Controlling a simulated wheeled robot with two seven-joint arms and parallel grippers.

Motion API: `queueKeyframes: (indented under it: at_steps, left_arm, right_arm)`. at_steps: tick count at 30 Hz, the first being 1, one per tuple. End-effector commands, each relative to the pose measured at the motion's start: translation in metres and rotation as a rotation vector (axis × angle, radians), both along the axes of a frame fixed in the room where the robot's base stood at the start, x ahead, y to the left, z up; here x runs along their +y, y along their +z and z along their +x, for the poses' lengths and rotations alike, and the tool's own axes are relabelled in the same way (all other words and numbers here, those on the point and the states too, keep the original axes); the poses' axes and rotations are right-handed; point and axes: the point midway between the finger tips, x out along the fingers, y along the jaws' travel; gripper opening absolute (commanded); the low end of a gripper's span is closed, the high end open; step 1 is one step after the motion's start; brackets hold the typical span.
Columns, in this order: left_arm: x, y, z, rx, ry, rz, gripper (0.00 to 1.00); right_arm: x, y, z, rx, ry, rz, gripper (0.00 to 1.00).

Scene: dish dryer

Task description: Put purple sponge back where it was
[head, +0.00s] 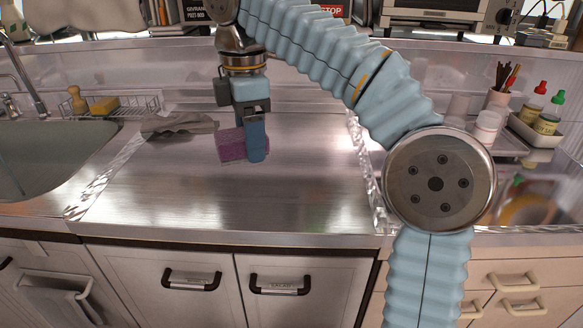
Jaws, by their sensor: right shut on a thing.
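The purple sponge (231,146) is at the back middle of the steel counter in the head view. My right gripper (256,152) points down over it, with its blue finger in front of the sponge's right part. The gripper is shut on the sponge. The finger hides part of the sponge, and I cannot tell whether the sponge touches the counter. My left gripper is not in view.
A grey cloth (180,124) lies left of the sponge. A wire rack (140,106) with a yellow sponge (104,106) stands behind the sink (50,150). A white tray (535,132) with bottles is at the right. The front of the counter (240,205) is clear.

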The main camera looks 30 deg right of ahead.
Motion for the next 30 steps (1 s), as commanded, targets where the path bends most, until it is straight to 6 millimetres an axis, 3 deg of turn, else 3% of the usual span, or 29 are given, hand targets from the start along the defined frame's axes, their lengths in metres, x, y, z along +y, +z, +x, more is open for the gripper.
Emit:
queueKeyframes:
  at_steps: [6,12,19,24,30]
  left_arm:
    - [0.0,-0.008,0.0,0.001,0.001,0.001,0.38]
    - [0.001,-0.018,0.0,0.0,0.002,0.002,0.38]
    - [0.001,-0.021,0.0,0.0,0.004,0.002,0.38]
    - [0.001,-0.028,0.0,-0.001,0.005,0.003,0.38]
    - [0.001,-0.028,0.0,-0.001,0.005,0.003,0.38]
  right_arm:
    - [-0.064,-0.03,0.01,0.002,-0.009,0.0,0.32]
    - [-0.093,-0.068,0.015,0.001,-0.002,0.001,0.32]
    - [-0.107,-0.085,0.018,0.002,-0.002,0.001,0.32]
    - [-0.11,-0.112,0.017,0.002,0.0,0.001,0.32]
    - [-0.109,-0.117,0.018,0.0,0.0,0.001,0.32]
